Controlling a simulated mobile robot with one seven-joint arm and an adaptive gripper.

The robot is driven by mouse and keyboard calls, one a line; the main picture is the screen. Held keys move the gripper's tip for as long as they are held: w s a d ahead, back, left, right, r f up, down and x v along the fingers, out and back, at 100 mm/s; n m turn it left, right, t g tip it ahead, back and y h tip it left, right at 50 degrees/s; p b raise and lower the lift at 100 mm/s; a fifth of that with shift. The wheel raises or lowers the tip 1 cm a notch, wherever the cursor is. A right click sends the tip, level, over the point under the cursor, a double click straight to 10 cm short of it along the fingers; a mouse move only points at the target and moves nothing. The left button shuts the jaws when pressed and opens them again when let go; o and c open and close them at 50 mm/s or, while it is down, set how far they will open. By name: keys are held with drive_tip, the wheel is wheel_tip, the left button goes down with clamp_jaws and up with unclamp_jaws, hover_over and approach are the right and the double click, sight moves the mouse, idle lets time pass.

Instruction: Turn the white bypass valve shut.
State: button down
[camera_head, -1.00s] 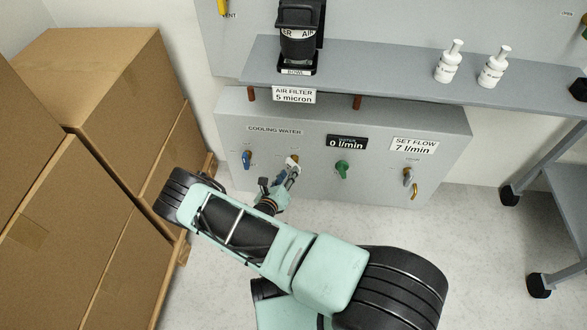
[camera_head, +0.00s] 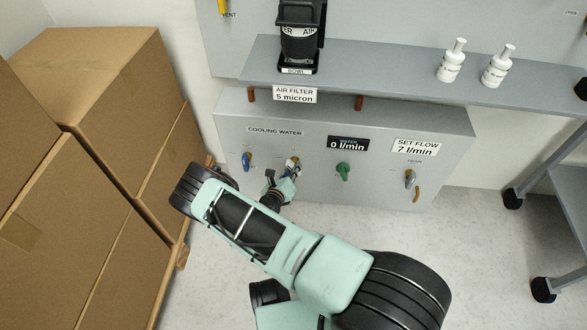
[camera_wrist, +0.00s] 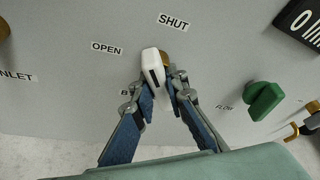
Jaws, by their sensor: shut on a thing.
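The white bypass valve handle (camera_wrist: 152,66) stands out from the grey panel, with a brass part behind it. In the wrist view its tip lies between the OPEN label on the left and the SHUT label at the upper right. My gripper (camera_wrist: 160,88) has its fingers closed around the handle's lower part. In the head view the white handle (camera_head: 294,160) is small and partly covered by my gripper (camera_head: 288,170). The label below the handle is mostly hidden by a finger.
The green flow valve (camera_wrist: 264,100) is to the right, below the black display (camera_head: 347,143) reading 0 l/min. A blue-handled valve (camera_head: 246,161) is to the left. The drain valve (camera_head: 409,178) is farther right. Cardboard boxes (camera_head: 150,130) stand left of my arm.

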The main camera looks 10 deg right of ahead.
drive_tip(key=shift+r+p, duration=0.15)
drive_tip(key=shift+p, duration=0.2)
drive_tip(key=shift+r+m+y+p, duration=0.15)
drive_tip(key=shift+m+y+p, duration=0.2)
drive_tip(key=shift+p, duration=0.45)
drive_tip(key=m+p, duration=0.1)
drive_tip(key=p, duration=0.2)
drive_tip(key=shift+m+y, duration=0.25)
drive_tip(key=shift+y, duration=0.1)
drive_tip(key=m+y+p, duration=0.1)
drive_tip(key=p, duration=0.1)
drive_tip(key=m+p, duration=0.1)
drive_tip(key=p, duration=0.1)
drive_tip(key=shift+f+t+y, duration=0.2)
drive_tip(key=shift+t+y, duration=0.1)
drive_tip(key=shift+y, duration=0.1)
drive_tip(key=shift+m, duration=0.3)
drive_tip(key=c, duration=1.9)
unclamp_jaws()
drive_tip(key=shift+c, duration=0.2)
